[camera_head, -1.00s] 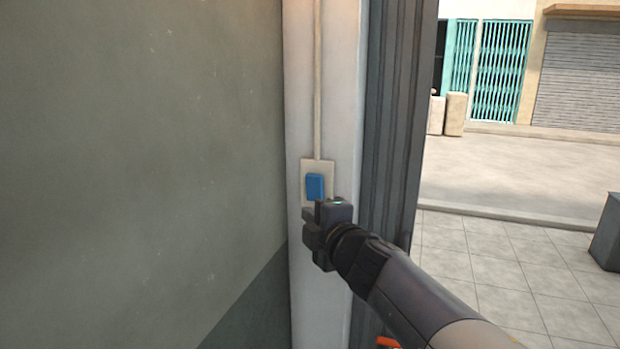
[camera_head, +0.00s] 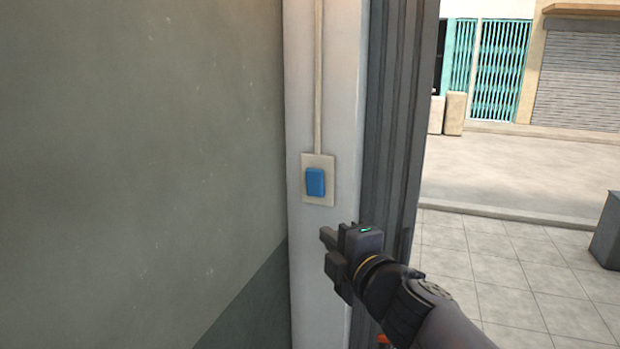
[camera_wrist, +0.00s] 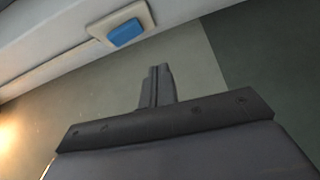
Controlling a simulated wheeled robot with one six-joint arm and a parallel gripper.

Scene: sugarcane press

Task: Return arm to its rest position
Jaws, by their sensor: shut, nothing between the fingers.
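My gripper (camera_head: 327,237) is in the head view, below and a little right of a wall switch. Its fingers are shut with nothing between them, and they also show closed together in the wrist view (camera_wrist: 157,75). The blue switch (camera_head: 316,182) sits on a pale plate on the white pillar. It also shows at the top of the wrist view (camera_wrist: 125,32). My gripper is apart from the switch, and the whole switch is visible in the head view. My arm reaches in from the lower right.
The white pillar (camera_head: 325,95) stands between a grey-green wall (camera_head: 140,160) on the left and a dark ribbed door edge (camera_head: 395,130) on the right. A conduit (camera_head: 318,75) runs down to the switch. Beyond the opening, tiled pavement (camera_head: 480,260) is clear, with a dark box (camera_head: 608,232) at the right.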

